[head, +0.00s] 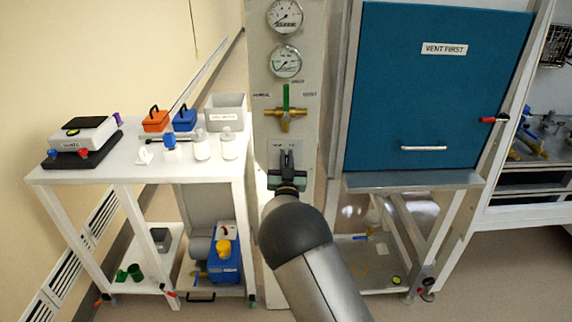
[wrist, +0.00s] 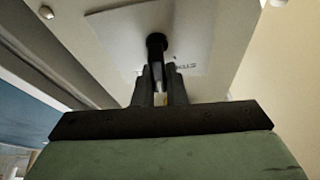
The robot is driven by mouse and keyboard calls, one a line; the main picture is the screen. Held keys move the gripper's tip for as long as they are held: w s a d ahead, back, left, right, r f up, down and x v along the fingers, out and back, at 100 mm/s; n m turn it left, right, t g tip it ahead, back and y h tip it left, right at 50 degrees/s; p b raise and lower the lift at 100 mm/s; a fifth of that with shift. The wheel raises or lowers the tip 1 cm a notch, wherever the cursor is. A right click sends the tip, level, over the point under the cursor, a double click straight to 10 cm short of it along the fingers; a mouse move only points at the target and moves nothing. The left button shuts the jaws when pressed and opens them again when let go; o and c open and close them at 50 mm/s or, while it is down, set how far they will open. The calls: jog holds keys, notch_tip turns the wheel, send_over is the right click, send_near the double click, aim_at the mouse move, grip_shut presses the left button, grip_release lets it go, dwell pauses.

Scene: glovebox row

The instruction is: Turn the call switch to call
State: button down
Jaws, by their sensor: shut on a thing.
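The call switch plate (head: 275,158) is a pale plate low on the grey panel in the head view. In the wrist view the plate (wrist: 190,40) carries a black switch stem (wrist: 156,42) and a partly hidden, upside-down label. My gripper (wrist: 157,74) is shut on the switch, its dark fingers on either side of the stem. In the head view my gripper (head: 287,164) is at the plate, and my arm hides what lies below. The switch's setting cannot be read.
Above the switch, the panel holds a valve with a green lever (head: 286,97) and two gauges (head: 286,61). A blue cover (head: 440,95) marked VENT FIRST is at right. A white cart (head: 105,165) with bins and bottles stands close on the left.

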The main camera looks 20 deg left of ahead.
jog(key=m+h+b, duration=0.1)
jog(key=b, duration=0.1)
jog(key=f+m+b, duration=0.1)
jog(key=m+b, duration=0.1)
jog(key=shift+w+d+t+h+b, duration=0.1)
jog(key=shift+d+t+h+b, duration=0.1)
jog(key=shift+t+h+b, duration=0.15)
jog(key=m+b, duration=0.1)
jog(key=m+h+b, duration=0.1)
jog(key=b, duration=0.1)
jog(key=m+h+b, duration=0.1)
jog(key=m, duration=0.1)
jog(key=shift+d+r+b, duration=0.2)
jog(key=shift+r+b, duration=0.05)
jog(key=shift+b, duration=0.15)
jog(key=shift+r, duration=0.1)
jog(key=c, duration=1.5)
grip_release()
jog(key=b+v, duration=0.2)
jog(key=v, duration=1.5)
jog(key=shift+s+r, duration=0.1)
jog(key=shift+s, duration=0.1)
